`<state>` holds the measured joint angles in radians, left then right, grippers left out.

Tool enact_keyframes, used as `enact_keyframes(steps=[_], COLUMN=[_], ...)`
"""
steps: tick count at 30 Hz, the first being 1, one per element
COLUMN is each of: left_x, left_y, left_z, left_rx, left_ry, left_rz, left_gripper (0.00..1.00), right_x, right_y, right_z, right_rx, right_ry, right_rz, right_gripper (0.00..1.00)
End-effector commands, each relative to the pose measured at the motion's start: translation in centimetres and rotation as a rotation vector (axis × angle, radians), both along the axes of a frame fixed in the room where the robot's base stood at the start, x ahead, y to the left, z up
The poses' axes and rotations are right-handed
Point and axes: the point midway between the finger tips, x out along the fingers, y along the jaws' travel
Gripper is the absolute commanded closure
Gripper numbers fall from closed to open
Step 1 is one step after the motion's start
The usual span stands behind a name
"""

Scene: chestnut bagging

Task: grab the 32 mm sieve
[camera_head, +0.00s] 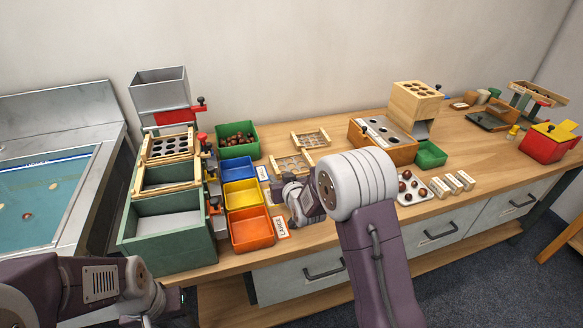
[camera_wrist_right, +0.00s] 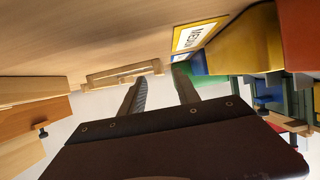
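Two light wooden sieve frames lie on the table in the head view: a rear one (camera_head: 310,138) and a front one (camera_head: 291,163). A third sieve (camera_head: 168,147) with dark round holes sits on the green stack. I cannot read a size on any of them. My right gripper (camera_head: 292,186) is just in front of the front frame, partly hidden by its own arm. In the right wrist view, its two fingers (camera_wrist_right: 160,88) are apart and empty, with a wooden frame (camera_wrist_right: 122,75) just beyond the tips. My left arm is at the lower left; its fingers are not clear.
Blue (camera_head: 237,168), yellow (camera_head: 243,194) and orange (camera_head: 251,230) bins stand left of my right gripper. A green bin of chestnuts (camera_head: 238,140) is behind them. A wooden stand with a metal top (camera_head: 383,137) and a chestnut tray (camera_head: 409,190) are to the right.

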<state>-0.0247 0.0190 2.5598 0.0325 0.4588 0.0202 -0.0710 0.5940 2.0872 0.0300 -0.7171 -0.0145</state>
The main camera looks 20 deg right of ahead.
Motion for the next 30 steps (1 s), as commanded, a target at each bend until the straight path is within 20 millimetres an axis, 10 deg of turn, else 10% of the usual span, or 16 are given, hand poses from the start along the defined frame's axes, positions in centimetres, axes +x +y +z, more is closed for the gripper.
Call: enact_keyframes(steps=[18, 22, 30], left_x=[0.0, 0.0, 0.0], left_y=[0.0, 0.0, 0.0], left_z=[-1.1, -1.1, -1.1], left_rx=[0.000, 0.000, 0.000], left_ry=[0.000, 0.000, 0.000], left_rz=[0.000, 0.000, 0.000], left_gripper=[0.64, 0.64, 0.64], right_x=[5.0, 4.9, 5.0], right_y=[-0.1, -0.1, 0.0], right_z=[-1.5, -1.5, -1.5], right_rx=[0.000, 0.000, 0.000], right_ry=[0.000, -0.001, -0.002], right_rz=[0.000, 0.000, 0.000], right_gripper=[0.62, 0.98, 1.00])
